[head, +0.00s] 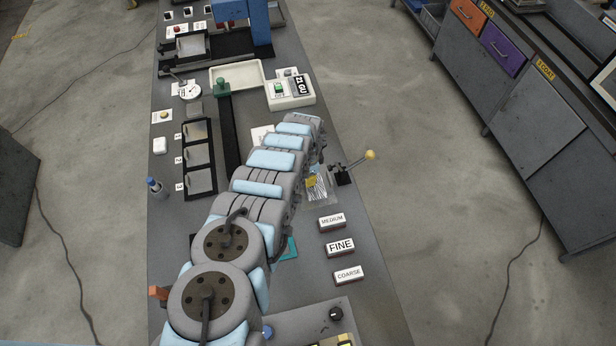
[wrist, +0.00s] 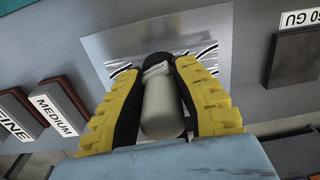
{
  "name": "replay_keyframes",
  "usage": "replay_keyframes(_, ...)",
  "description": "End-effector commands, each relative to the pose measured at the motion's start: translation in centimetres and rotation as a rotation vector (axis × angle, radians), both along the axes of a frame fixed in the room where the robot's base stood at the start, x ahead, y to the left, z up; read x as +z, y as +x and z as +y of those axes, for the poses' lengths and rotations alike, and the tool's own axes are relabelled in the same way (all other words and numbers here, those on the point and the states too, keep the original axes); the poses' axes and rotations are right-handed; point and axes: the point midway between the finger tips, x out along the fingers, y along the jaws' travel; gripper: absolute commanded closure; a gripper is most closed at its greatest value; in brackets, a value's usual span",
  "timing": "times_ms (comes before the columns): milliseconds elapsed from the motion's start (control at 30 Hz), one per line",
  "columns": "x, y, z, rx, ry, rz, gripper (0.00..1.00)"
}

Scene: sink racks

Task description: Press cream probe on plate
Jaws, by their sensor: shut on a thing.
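The cream probe (wrist: 163,110) is a pale cylinder with a small printed label near its far end. My gripper (wrist: 166,66), with yellow ribbed fingers and black pads, is shut around it in the wrist view. The plate (wrist: 108,52) is a shiny silver sheet with black and white streaks, lying beneath the fingertips. I cannot tell whether the probe's end touches it. In the head view, the plate (head: 322,192) shows to the right of my arm, with a yellow bit of my gripper (head: 311,181) over it. The probe is hidden there.
Blocks marked MEDIUM (head: 332,221), FINE (head: 340,246) and COARSE (head: 348,274) line the bench's right side. A lever with a yellow knob (head: 370,155) stands close right of the plate. A 60 GU block (wrist: 295,57) lies right of the plate in the wrist view.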

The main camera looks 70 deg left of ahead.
Motion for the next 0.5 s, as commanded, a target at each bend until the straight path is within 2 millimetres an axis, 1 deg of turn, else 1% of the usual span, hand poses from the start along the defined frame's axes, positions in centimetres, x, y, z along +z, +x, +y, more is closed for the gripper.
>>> replay_keyframes(33, 0.8, 0.0, 0.0, 0.000, 0.001, 0.000, 1.00)
replay_keyframes(500, 3.8, 0.0, 0.0, 0.001, 0.000, 0.000, 1.00)
